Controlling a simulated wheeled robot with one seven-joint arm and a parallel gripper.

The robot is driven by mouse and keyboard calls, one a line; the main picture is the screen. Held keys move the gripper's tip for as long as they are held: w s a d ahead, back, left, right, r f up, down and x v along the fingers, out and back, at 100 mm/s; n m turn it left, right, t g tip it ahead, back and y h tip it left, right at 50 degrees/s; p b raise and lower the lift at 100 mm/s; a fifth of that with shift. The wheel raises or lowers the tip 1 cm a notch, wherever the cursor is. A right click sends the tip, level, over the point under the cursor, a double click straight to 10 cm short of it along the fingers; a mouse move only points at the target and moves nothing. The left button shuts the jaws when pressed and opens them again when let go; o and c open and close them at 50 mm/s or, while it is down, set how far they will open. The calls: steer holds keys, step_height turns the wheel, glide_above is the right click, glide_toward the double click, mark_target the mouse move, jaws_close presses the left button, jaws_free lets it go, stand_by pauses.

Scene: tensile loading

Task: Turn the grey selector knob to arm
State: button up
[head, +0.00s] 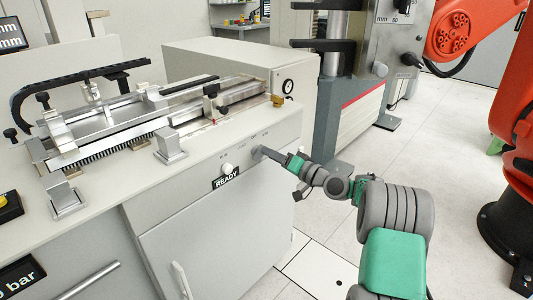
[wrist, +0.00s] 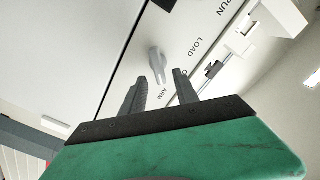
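The grey selector knob (wrist: 156,62) is on the pale front panel in the wrist view, with an elongated handle that points down in the picture toward the ARM lettering (wrist: 161,90). My gripper (wrist: 160,76) is open, with one dark finger on each side of the line to the knob. The fingertips are close to the knob, and I see no clear contact. In the head view my gripper (head: 263,152) reaches the front panel of the bench machine, and its tip and wrist hide most of the knob there.
LOAD (wrist: 202,47) and RUN lettering are also on the panel. An orange robot arm (head: 462,30) stands at right. The floor (head: 345,225) between is clear.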

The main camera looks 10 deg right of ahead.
steer(key=v, duration=0.5)
steer(key=shift+s, duration=0.15)
